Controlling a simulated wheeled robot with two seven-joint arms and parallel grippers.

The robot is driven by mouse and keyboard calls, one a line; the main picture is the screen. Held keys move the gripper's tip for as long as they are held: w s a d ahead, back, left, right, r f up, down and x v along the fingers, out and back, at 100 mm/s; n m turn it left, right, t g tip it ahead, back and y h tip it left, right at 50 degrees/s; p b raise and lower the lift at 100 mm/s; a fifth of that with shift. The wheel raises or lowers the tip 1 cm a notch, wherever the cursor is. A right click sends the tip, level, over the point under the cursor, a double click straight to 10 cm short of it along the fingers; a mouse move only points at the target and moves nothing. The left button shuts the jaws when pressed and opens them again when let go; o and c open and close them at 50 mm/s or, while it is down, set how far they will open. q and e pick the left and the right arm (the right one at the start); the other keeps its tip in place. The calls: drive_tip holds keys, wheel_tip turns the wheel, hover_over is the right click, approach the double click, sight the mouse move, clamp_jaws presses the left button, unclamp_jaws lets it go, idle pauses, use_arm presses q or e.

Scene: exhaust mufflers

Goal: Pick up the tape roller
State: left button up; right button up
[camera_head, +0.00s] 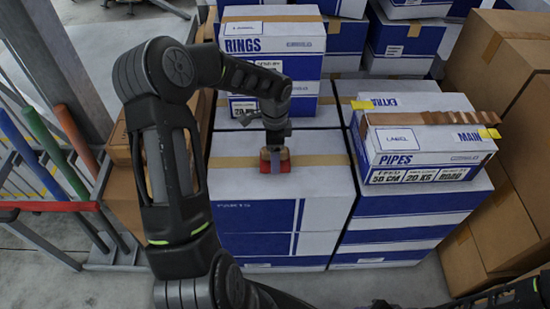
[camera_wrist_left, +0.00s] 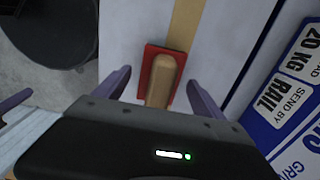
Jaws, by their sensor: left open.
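The tape roller (camera_head: 285,167) has a red base and a tan wooden handle. It sits on top of the white and blue PARTS box (camera_head: 232,186), on the tan tape strip. In the left wrist view, the tape roller (camera_wrist_left: 152,66) lies between the spread fingers of my left gripper (camera_wrist_left: 159,88), with a gap on each side of the handle. My left gripper (camera_head: 275,158) points down over the roller in the head view, and it partly hides it. My right arm shows dark at the lower right edge of the head view; its fingers are not clear.
The RINGS box (camera_head: 275,45) stands behind the roller. The PIPES box (camera_head: 430,155) stands to the right, with a brown strip and yellow pieces on it. Brown cartons (camera_head: 510,150) stack at the far right. A metal rack with coloured tubes (camera_head: 30,150) stands at left.

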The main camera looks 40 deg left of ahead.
use_arm(q)
wheel_tip(320, 180, down, 3)
drive_tip(key=shift+f, duration=0.2)
drive_tip(key=shift+c, duration=0.6)
drive_tip(key=c, duration=1.6)
drive_tip(key=shift+r, duration=0.2)
wheel_tip(320, 180, up, 10)
drive_tip(key=shift+f, duration=0.1)
